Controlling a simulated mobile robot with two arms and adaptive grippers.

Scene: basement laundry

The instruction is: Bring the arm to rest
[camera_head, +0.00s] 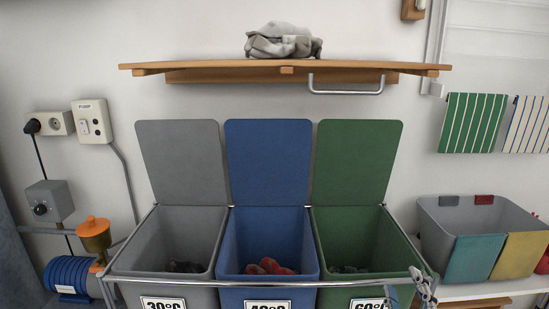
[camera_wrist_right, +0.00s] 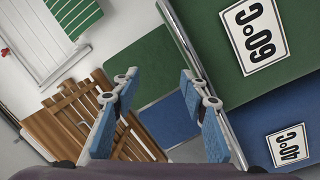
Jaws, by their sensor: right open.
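My right gripper (camera_head: 408,290) shows at the bottom right edge of the head view, in front of the green bin (camera_head: 360,228) and close to the front rail. In the right wrist view my right gripper (camera_wrist_right: 157,84) has its two blue-padded fingers well apart, with nothing between them. The rail and the green bin's front with its 60°C label (camera_wrist_right: 253,36) lie to the right of the fingers there. My left gripper is in neither view.
Grey (camera_head: 165,230) and blue (camera_head: 268,225) bins with raised lids stand left of the green one, each holding some laundry. A grey basket (camera_head: 437,235) stands at right. A wooden shelf (camera_head: 220,68) with a crumpled cloth (camera_head: 283,42) hangs above. A wooden slatted thing (camera_wrist_right: 85,115) is low down.

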